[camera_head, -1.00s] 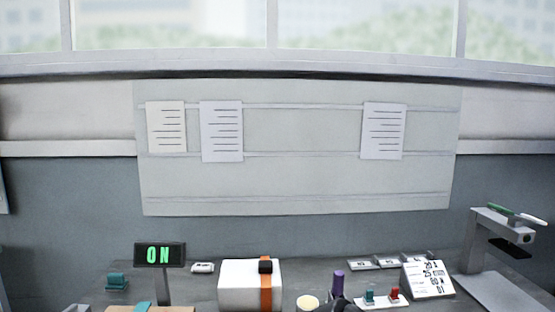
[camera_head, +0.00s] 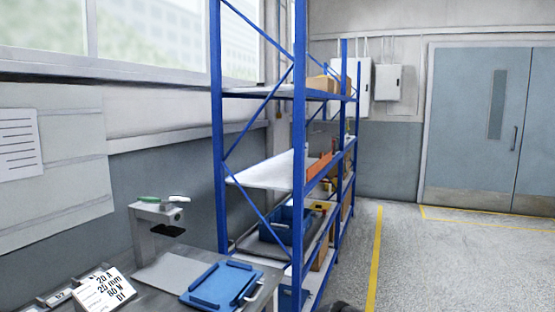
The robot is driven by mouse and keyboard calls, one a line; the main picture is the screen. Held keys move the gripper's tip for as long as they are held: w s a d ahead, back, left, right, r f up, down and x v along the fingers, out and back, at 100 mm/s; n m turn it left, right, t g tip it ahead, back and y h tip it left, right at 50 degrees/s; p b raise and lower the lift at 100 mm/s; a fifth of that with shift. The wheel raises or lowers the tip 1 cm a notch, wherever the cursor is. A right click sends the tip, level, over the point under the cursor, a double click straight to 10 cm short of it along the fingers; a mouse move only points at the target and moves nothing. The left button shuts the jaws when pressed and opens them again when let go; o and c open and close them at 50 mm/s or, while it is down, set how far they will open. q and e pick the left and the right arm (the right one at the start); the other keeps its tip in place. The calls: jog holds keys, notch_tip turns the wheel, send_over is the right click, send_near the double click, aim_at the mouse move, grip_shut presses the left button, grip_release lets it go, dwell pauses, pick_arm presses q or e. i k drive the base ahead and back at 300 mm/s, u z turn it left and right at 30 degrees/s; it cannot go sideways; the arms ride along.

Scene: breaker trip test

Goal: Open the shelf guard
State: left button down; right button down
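A tall blue metal shelf rack (camera_head: 299,130) stands in the middle of the view, seen from its end, with white shelf boards. An orange piece (camera_head: 319,168) stands along the middle shelf's right edge; I cannot tell whether it is the shelf guard or whether it is open or shut. A blue bin (camera_head: 284,226) sits on a lower shelf. Neither gripper can be made out. A small dark shape, likely part of mine, shows at the bottom edge.
The workbench at lower left holds a blue tray (camera_head: 221,284), a grey stand (camera_head: 150,235) and a printed sign (camera_head: 104,291). Cardboard boxes (camera_head: 322,84) lie on the rack. Open floor (camera_head: 440,265) with yellow lines lies right of the rack, before a grey double door (camera_head: 478,125).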

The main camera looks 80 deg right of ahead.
aim_at(311, 171)
jog(key=z, duration=2.9)
jog(key=i, duration=0.5)
jog(key=z, duration=0.6)
jog(key=i, duration=1.1)
jog(key=z, duration=0.5)
jog(key=i, duration=1.95)
jog(key=u, duration=0.65)
